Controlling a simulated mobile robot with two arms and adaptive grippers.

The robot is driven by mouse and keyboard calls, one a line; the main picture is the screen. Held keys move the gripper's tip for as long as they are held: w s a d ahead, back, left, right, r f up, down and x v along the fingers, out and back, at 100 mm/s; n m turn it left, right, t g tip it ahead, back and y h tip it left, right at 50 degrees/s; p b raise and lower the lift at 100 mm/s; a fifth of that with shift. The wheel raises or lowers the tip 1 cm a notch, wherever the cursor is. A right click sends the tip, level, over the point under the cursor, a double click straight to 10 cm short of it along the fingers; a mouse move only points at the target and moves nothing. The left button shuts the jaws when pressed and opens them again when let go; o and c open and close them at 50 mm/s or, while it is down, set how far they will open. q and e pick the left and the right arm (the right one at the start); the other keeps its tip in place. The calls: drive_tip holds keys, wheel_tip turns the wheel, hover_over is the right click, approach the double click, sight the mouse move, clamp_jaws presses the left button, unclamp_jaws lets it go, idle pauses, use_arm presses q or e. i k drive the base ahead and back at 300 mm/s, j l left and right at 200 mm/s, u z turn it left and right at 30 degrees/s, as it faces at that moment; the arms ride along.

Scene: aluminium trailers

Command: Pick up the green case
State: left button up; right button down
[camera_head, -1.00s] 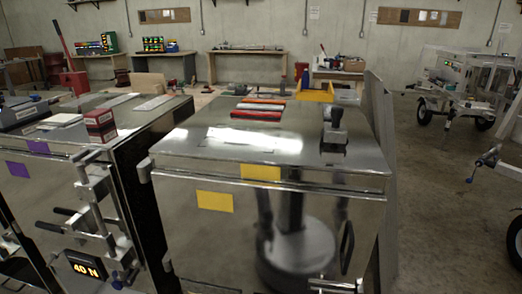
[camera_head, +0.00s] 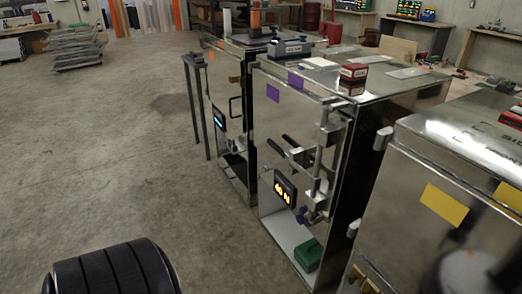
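A small green case (camera_head: 308,254) sits low in the open bottom of the middle metal cabinet (camera_head: 372,165), the one with purple labels. It rests near the right end of a pale shelf (camera_head: 283,232), close to the cabinet's front edge. Its top and front show, and nothing covers it. Neither of my grippers is in view.
A lit orange display (camera_head: 283,190) and clamp-like handles (camera_head: 318,158) stick out from the cabinet's front above the case. A yellow-labelled cabinet (camera_head: 440,200) stands close on the right. Another cabinet (camera_head: 226,120) stands behind left. The concrete floor (camera_head: 130,150) on the left is mostly clear.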

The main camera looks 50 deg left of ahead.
sight(308, 253)
drive_tip(key=u, duration=1.05)
